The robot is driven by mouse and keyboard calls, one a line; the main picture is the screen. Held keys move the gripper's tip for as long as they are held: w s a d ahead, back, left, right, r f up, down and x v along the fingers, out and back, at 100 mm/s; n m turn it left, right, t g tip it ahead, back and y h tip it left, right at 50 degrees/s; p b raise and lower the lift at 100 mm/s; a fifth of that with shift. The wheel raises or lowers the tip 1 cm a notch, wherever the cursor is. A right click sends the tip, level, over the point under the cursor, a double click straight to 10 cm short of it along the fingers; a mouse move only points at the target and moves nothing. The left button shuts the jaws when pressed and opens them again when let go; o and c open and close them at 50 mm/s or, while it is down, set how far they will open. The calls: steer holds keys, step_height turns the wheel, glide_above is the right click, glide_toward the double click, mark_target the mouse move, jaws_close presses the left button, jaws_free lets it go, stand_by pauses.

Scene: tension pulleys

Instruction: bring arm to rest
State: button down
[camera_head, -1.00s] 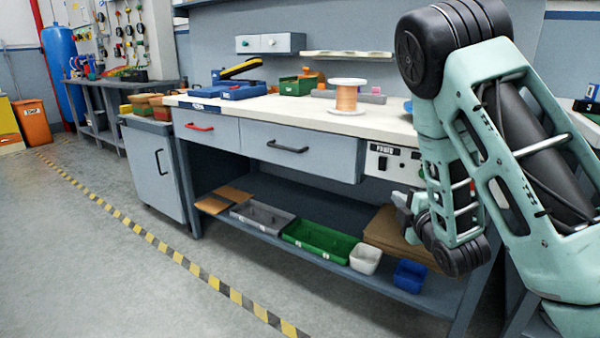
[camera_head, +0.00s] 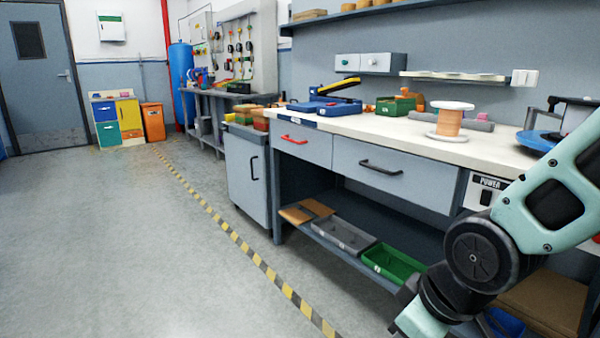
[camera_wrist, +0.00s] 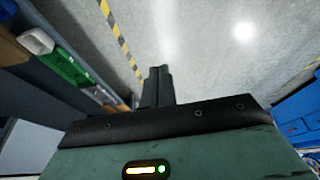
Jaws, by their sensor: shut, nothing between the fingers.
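My gripper (camera_wrist: 157,84) shows in the wrist view, its dark fingers together and nothing between them. It points over the grey floor (camera_wrist: 200,50), beside the bench's lower shelf. In the head view my arm is at the right, folded low in front of the workbench (camera_head: 400,138). The gripper's fingers cannot be made out there.
The lower shelf holds a grey tray (camera_head: 342,236), a green tray (camera_head: 392,265) and a cardboard box (camera_head: 545,305). A copper spool (camera_head: 449,122) stands on the benchtop. A yellow-black floor line (camera_head: 243,247) runs along the bench. The floor left of it is clear.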

steer(key=s+r+g+h, duration=0.2)
steer(key=s+r+g, duration=0.1)
steer(key=s, duration=0.9)
step_height(320, 180, up, 29)
steer(key=p, duration=2.9)
steer(key=shift+w+a+m, duration=0.3)
steer(key=shift+w+a, duration=0.05)
steer(key=shift+a, duration=0.1)
